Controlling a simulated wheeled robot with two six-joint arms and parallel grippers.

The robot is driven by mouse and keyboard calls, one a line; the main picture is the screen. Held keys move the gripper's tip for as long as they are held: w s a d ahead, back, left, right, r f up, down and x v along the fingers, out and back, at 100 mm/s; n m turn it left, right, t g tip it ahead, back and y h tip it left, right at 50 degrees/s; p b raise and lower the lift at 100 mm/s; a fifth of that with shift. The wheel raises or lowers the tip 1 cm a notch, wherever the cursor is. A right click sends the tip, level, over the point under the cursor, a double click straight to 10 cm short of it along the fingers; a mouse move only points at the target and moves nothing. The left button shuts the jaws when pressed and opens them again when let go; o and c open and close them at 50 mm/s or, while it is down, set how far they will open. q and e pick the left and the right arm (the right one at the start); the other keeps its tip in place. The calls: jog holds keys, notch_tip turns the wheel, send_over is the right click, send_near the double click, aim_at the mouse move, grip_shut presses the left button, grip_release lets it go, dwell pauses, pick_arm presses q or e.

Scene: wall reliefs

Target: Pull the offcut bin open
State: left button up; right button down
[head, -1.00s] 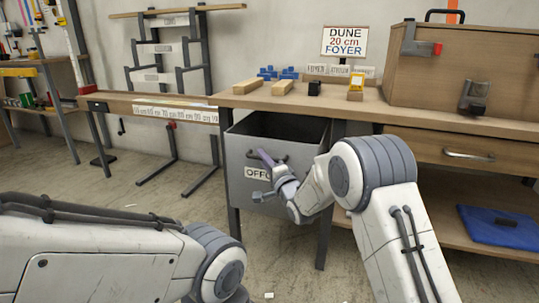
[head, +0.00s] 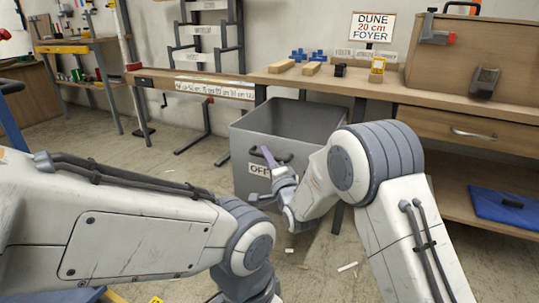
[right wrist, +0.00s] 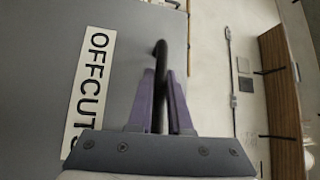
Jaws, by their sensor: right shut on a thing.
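The offcut bin (head: 243,148) is a grey open-topped box under the workbench, and it stands out in front of the bench edge. Its inside looks empty as far as I can see. Its front carries a white label reading OFFCUTS (right wrist: 88,85), partly hidden by my right arm in the head view, and a dark bar handle (right wrist: 160,62). My right gripper (right wrist: 163,88) has its purple fingers shut on the handle, one on each side of the bar. My left arm crosses the lower left of the head view; its gripper is out of the picture.
A drawer (head: 470,130) and a lower shelf with a blue folded item (head: 505,207) are at the right. Small scraps (head: 347,267) lie on the floor.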

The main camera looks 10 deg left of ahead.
jog(key=shift+d, duration=0.1)
jog(key=c, duration=1.1)
grip_release()
jog(key=shift+c, duration=0.2)
jog(key=shift+s+d, duration=0.1)
jog(key=shift+s, duration=0.2)
jog(key=p+v, duration=0.3)
jog(key=v, duration=0.7)
